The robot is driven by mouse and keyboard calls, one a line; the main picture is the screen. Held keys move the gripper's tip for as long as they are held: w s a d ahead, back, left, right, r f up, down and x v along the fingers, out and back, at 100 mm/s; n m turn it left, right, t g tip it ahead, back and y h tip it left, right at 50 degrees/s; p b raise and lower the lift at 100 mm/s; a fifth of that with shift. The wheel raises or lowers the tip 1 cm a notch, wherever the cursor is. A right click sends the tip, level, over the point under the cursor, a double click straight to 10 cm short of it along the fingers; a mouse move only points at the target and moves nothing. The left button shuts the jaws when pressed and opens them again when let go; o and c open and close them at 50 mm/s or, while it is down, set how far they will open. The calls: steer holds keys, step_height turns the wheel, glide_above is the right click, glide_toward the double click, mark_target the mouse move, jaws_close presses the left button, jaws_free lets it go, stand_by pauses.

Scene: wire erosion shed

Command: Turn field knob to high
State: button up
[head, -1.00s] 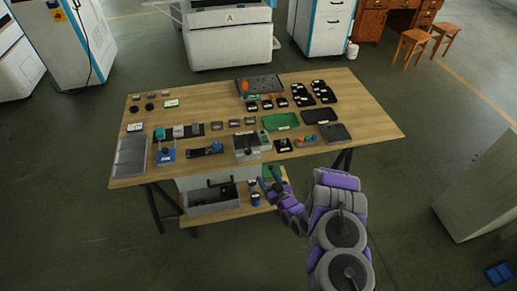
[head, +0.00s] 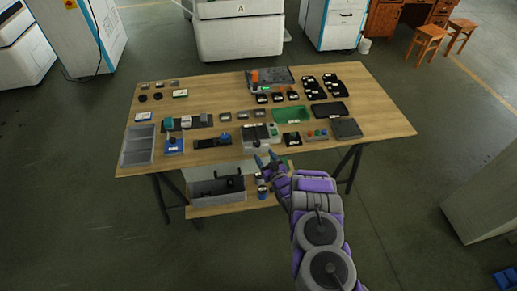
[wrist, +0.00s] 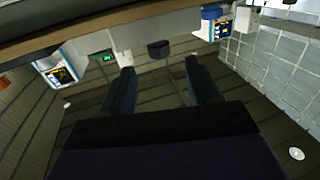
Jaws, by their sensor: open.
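A grey box (head: 255,141) with dark controls on top and a small green part stands at the front middle of the table. Its labels are too small to read, so I cannot tell which control is the field knob. My gripper (head: 265,158) is at the table's front edge, just in front of the grey box and apart from its controls. In the wrist view my gripper (wrist: 160,66) shows two dark fingers spread apart with nothing between them.
The wooden table (head: 215,158) carries several small devices and trays. A blue-based device (head: 174,146) stands left of the grey box, and a green tray (head: 291,114) lies behind it to the right. A grey bin (head: 218,190) sits on the lower shelf.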

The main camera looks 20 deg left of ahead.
mark_target(258, 146)
steer(key=shift+b+x, duration=0.55)
steer(key=shift+x, duration=2.6)
steer(key=c, duration=1)
